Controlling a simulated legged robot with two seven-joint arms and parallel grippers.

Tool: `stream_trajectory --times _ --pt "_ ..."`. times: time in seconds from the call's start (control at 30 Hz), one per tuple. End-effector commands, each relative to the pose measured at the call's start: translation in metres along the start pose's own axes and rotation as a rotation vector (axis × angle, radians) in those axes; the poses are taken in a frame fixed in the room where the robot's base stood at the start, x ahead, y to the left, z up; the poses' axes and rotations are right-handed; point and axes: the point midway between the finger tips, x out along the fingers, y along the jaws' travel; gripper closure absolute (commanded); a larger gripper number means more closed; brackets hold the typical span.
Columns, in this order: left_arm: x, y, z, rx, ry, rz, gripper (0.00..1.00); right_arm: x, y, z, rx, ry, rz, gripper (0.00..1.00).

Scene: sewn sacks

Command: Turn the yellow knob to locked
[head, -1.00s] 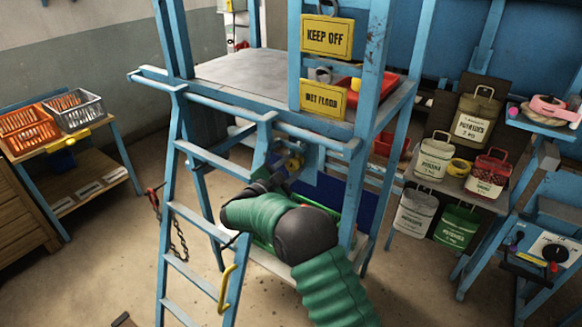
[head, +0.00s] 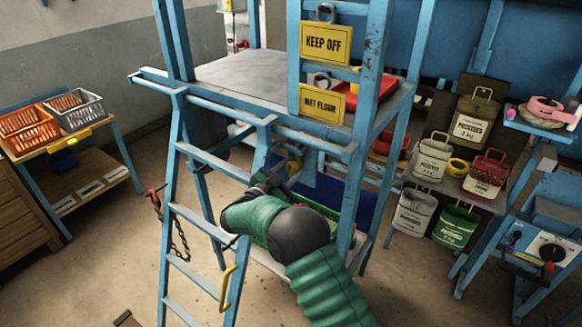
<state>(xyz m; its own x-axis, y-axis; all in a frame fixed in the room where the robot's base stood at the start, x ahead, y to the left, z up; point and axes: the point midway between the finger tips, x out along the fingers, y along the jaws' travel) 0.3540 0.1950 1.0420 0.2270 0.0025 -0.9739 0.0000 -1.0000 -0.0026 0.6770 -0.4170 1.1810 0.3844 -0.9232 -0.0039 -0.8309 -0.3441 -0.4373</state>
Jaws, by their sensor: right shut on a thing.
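The yellow knob (head: 294,166) shows as a small yellow patch on the blue frame, under the platform and beside the ladder. My right gripper (head: 283,174) is at the knob, reached by my green-sleeved right arm from below. Its jaws are shut on the knob, and its fingers and wrist hide most of it. Any locked mark is too small or hidden to read. My left gripper is not in view.
The blue ladder (head: 203,233) stands just left of my right arm. The platform (head: 240,80) and its rail are above the gripper. Signs (head: 326,42) hang above. Several sacks (head: 432,158) stand on shelves at right. Open floor (head: 110,235) lies at left.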

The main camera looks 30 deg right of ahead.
Motion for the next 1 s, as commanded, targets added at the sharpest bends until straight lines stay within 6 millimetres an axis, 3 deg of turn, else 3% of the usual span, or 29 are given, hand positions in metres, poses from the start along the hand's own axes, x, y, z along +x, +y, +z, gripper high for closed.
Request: stream_trajectory --times 0.07,0.1,0.27,0.53,0.67,0.77,1.0 --pt "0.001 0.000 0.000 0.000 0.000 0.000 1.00 -0.002 0.003 0.005 -0.006 -0.008 0.005 1.00" --pt "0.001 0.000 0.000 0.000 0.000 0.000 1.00 -0.002 0.003 0.005 -0.005 -0.008 0.005 0.61" --pt "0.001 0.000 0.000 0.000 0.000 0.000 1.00 -0.001 0.002 0.003 -0.002 -0.005 0.003 0.41" --pt "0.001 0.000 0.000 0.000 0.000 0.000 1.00 0.000 0.001 0.001 0.001 -0.001 0.002 0.41" --pt "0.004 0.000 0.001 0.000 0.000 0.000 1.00 -0.009 0.001 0.002 0.002 0.000 0.001 0.41" --pt "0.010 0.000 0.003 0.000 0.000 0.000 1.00 -0.029 0.001 0.004 0.003 -0.002 -0.001 0.41" --pt "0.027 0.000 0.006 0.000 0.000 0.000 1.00 -0.101 0.001 0.006 0.002 -0.003 -0.003 0.41"
